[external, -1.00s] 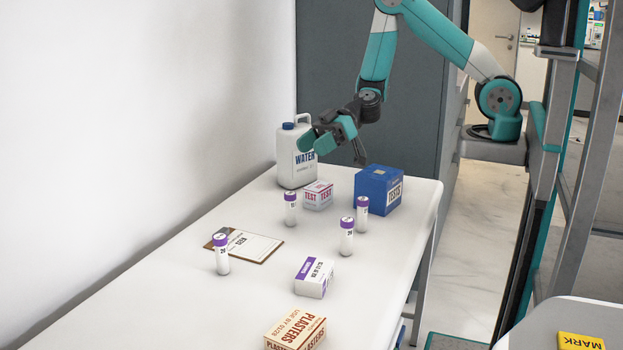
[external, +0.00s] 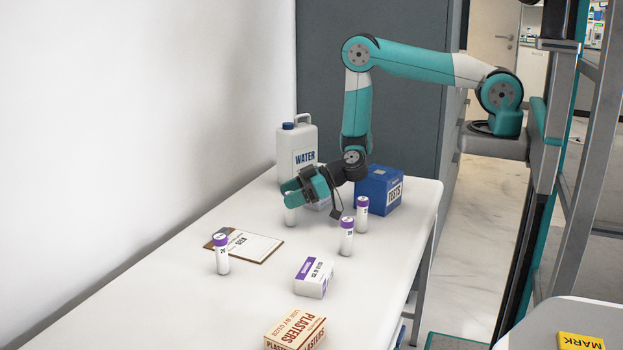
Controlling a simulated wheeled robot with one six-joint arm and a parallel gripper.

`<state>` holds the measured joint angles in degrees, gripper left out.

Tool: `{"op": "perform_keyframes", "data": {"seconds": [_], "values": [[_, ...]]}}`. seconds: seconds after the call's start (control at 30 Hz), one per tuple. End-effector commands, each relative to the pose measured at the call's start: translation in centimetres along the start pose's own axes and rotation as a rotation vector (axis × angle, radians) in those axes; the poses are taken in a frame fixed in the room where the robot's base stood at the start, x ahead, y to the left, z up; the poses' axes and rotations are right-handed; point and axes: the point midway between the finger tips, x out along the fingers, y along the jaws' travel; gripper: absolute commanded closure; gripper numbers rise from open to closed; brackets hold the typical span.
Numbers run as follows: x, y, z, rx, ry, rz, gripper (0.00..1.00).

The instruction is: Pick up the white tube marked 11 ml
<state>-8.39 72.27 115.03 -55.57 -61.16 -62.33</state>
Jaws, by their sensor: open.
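Several white tubes with purple caps stand upright on the white table: a left one (external: 222,262), a front middle one (external: 346,240), a right one (external: 361,208) and a back left one (external: 290,215). Their marks are too small to read, so I cannot tell which is the 11 ml tube. My gripper (external: 288,192) is open, low over the back of the table, at the back left tube. Its teal fingers hide that tube's cap and top. I cannot tell whether they touch the tube. The other tubes stand apart from my gripper.
A white water jug (external: 296,142) stands behind my gripper. A small test box (external: 318,204) is mostly hidden by it. A blue tests box (external: 380,190) is to the right. A clipboard (external: 256,247), a purple-and-white box (external: 313,279) and a plasters box (external: 296,331) lie nearer.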

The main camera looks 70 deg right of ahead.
Motion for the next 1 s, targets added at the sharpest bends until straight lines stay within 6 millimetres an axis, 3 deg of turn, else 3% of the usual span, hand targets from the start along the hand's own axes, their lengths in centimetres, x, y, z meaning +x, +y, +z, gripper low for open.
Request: {"op": "perform_keyframes", "data": {"seconds": [0.2,0.47,0.7,1.0], "values": [[2.0,0.0,-0.1,0.0,0.0,-0.002,0.37],[2.2,0.0,0.1,0.001,-0.001,0.0,0.37],[2.1,0.0,0.0,0.001,-0.001,-0.001,0.9],[2.1,0.0,-0.1,0.001,0.0,-0.001,0.91]]}}
